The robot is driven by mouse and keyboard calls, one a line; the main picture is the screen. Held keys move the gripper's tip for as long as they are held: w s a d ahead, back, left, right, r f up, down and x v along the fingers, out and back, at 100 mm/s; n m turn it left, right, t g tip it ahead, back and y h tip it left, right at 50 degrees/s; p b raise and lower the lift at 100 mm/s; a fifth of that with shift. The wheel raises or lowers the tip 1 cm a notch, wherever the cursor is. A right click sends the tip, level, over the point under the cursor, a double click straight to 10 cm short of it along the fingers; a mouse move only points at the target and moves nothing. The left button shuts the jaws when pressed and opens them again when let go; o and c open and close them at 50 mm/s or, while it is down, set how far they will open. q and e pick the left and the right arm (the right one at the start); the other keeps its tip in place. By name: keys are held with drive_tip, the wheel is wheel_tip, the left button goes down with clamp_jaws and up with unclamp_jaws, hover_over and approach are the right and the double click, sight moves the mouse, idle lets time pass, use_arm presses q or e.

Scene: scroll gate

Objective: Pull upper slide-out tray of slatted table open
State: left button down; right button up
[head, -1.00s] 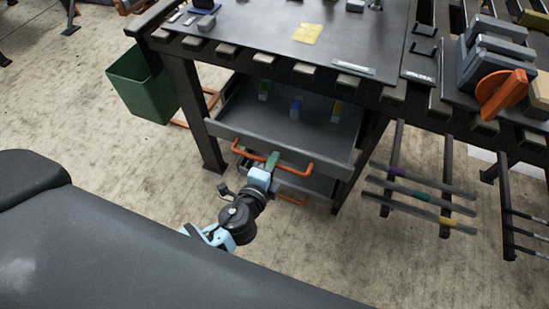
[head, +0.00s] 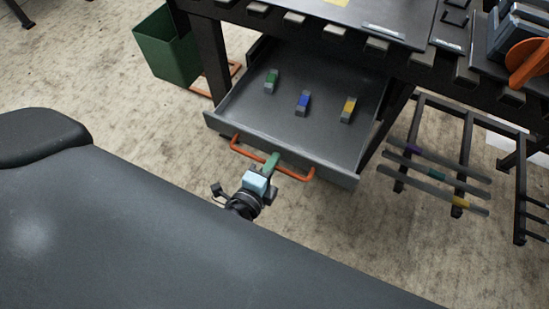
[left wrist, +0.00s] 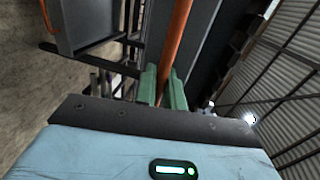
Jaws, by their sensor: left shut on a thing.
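The upper slide-out tray (head: 331,133) of the slatted table (head: 293,19) stands well out from under the tabletop in the head view. A green, a blue (head: 303,103) and a yellow-marked block lie in it. Its orange handle (head: 236,146) runs along the front. My left gripper (head: 272,160) is shut on the handle near its middle. In the left wrist view its green fingers (left wrist: 162,88) lie on both sides of the orange bar (left wrist: 178,40). The lower tray is hidden in the head view. My right gripper is not in view.
A green bin (head: 166,50) stands on the floor left of the table. A rack with several dark bars (head: 430,172) stands right of the tray. Bare floor lies in front of the rack.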

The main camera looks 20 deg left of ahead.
use_arm(q)
drive_tip(key=c, duration=1.6)
unclamp_jaws()
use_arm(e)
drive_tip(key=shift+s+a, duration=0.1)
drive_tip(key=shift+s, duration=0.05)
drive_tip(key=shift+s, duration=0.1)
use_arm(q)
drive_tip(key=shift+s, duration=0.2)
drive_tip(key=b+v, duration=0.1)
drive_tip(key=v, duration=0.6)
drive_tip(key=shift+s, duration=0.25)
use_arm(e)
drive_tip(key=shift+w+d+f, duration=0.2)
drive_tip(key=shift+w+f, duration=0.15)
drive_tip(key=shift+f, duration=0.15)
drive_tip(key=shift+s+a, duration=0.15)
